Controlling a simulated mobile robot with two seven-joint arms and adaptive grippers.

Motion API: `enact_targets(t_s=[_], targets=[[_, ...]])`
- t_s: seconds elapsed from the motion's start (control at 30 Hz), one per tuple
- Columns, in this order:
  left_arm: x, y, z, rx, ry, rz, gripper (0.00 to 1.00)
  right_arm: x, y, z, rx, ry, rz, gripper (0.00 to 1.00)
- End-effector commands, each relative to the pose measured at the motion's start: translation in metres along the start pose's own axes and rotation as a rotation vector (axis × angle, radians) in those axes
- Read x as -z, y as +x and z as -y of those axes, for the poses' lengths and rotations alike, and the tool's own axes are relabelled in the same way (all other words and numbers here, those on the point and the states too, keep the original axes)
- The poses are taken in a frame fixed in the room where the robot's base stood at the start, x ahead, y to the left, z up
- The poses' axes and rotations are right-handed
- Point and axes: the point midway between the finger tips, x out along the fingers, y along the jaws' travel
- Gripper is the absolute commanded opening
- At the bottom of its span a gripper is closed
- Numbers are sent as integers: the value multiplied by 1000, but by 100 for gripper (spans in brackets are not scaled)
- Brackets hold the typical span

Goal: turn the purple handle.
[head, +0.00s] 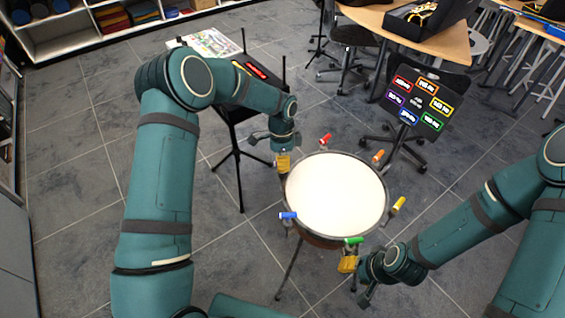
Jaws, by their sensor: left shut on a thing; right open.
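A round drum (335,195) with a white head stands on thin legs in the middle of the head view. Coloured handles sit around its rim: red (325,140), orange (378,156), yellow (399,205), green (354,240) and blue (288,215). The purple handle is not visible; its place at the rim's left side, between red and blue, is covered by my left gripper (283,161). That gripper is shut there, pointing down. My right gripper (348,264) is open and empty, just below the green handle at the near rim.
A music stand (415,100) with coloured labels stands behind the drum to the right. A black stand (238,120) with a tray is at the left, close to my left arm. A wooden table (440,42) and stools are at the back right.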

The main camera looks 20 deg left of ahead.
Motion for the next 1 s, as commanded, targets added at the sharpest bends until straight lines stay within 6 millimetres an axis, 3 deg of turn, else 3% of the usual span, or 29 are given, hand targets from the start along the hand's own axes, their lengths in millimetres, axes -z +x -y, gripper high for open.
enact_targets(t_s=[0.03, 0.1, 0.13, 0.43, 0.57, 1.0], targets=[[0, 0, 0, 0, 0, -1, 16, 0, 0, 0, 0, 0, 0, 47], [0, 0, 0, 0, 0, -1, 41, 0, 0, 0, 0, 0, 0, 47], [0, 0, 0, 0, 0, -1, 44, 0, 0, 0, 0, 0, 0, 47], [0, -1, 0, 0, -1, -1, 44, 0, 0, 0, 0, 0, 0, 47], [0, -11, 0, 3, -1, -1, 44, 0, 0, 0, 0, 0, 0, 47], [1, -94, 0, 3, -1, -2, 44, 0, 0, 0, 0, 0, 0, 47]])
